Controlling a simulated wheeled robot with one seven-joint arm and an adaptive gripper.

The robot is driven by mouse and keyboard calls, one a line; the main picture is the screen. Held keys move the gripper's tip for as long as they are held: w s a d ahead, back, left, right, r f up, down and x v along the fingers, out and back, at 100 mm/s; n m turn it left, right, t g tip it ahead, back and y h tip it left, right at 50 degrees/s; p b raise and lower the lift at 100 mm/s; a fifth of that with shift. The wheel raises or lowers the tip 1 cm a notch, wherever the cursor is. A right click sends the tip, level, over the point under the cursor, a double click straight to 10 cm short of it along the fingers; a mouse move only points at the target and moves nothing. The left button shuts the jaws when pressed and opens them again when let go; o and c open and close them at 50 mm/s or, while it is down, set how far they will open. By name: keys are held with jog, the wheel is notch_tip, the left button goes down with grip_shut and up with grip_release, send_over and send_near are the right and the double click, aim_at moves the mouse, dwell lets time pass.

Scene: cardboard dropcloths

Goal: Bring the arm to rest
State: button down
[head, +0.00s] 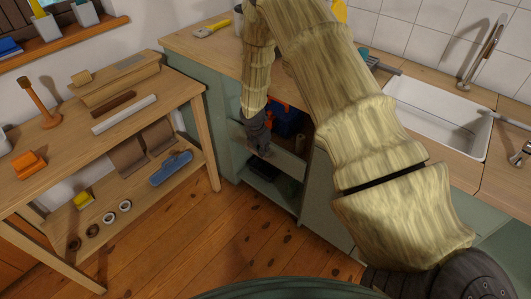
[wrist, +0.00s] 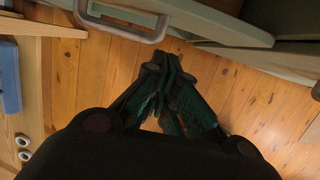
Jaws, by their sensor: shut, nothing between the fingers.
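A wooden workbench (head: 205,125) with tools stands at the left. A white sink (head: 435,115) is at the right. Floor (head: 240,235) is clear between.

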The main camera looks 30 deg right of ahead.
jog(key=shift+v, duration=2.95)
jog(key=s+a+f+m+y+p, duration=0.1)
jog(key=s+a+f+m, duration=0.3)
jog(key=s, duration=0.3)
jog(key=s+a+f+m+g+y+p, duration=0.1)
jog(key=s+a+f+m, duration=0.3)
jog(key=s, duration=0.3)
jog(key=s+a+f+m+y, duration=0.1)
jog(key=s+a+f+m, duration=0.3)
jog(key=s, duration=0.4)
jog(key=s+a+r+m+p, duration=0.1)
jog(key=s+a+m, duration=0.3)
jog(key=s+m, duration=0.6)
jog(key=s+p, duration=0.1)
jog(key=s, duration=1)
jog(key=shift+a, duration=0.2)
jog(key=shift+r, duration=0.15)
